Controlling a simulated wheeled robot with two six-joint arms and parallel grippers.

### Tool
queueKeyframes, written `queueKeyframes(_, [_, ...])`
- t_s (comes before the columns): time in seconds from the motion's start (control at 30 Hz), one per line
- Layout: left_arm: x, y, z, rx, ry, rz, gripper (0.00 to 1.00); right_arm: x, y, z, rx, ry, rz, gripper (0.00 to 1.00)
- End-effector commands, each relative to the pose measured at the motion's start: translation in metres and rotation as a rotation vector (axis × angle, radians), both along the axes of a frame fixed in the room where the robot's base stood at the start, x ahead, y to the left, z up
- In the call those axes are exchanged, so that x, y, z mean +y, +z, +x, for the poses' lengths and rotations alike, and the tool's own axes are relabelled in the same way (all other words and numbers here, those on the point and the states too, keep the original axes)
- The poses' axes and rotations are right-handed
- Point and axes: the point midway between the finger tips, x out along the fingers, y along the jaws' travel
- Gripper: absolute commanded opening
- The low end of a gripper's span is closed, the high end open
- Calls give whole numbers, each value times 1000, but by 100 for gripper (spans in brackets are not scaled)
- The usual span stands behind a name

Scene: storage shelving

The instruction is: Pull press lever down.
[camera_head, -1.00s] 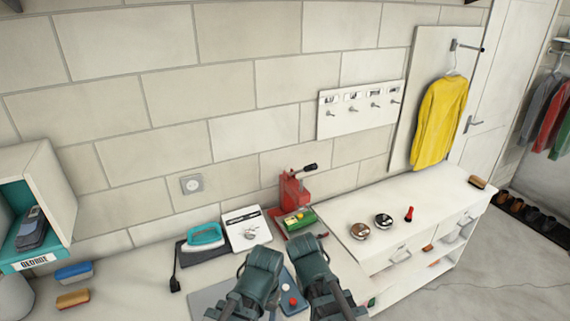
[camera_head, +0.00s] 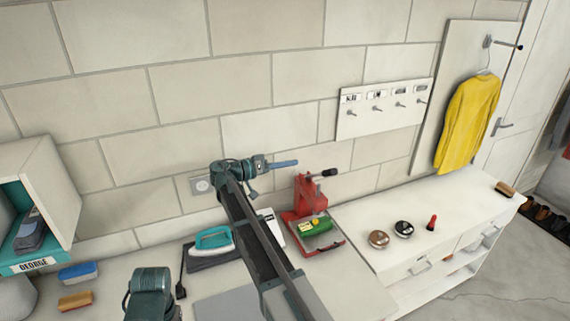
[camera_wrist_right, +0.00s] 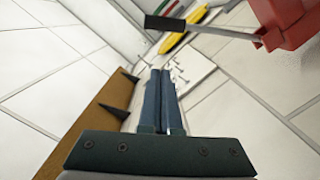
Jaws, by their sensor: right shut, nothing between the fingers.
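The red press (camera_head: 305,197) stands at the back of the bench against the wall. Its lever (camera_head: 328,172) sticks out from the top to the right, slightly raised, with a black handle. A green and yellow piece (camera_head: 316,226) lies at the press's base. My right gripper (camera_head: 293,162) is shut and empty, pointing right, a little left of the lever and above the press body. In the right wrist view, the shut fingers (camera_wrist_right: 162,95) are apart from the lever (camera_wrist_right: 168,23), which runs to the red press (camera_wrist_right: 285,22). My left gripper is outside the view.
A teal iron (camera_head: 212,238) stands left of the press, partly behind my right arm. A hook board (camera_head: 385,108) hangs on the wall to the right. Tins (camera_head: 403,229) stand on the white cabinet. A brown strip (camera_wrist_right: 95,115) lies left of the fingers in the wrist view.

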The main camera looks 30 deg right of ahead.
Motion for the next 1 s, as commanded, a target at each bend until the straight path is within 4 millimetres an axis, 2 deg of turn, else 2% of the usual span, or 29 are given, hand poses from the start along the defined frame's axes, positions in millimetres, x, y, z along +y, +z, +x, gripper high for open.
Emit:
queueKeyframes(0.1, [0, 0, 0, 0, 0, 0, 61, -6, 6, 4, -16, -10, -31, 0])
queueKeyframes(0.33, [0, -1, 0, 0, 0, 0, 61, -14, 6, 1, -17, -12, -34, 0])
queueKeyframes(0.47, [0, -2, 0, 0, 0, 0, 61, -33, 5, -2, -16, -12, -33, 0])
queueKeyframes(0.83, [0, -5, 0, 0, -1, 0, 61, -108, 2, -12, -15, -13, -32, 0])
queueKeyframes(0.9, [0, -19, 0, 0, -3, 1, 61, -106, -13, -20, -15, -9, -32, 0])
queueKeyframes(1.0, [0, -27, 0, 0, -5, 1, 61, -107, -20, -27, -15, -9, -33, 0])
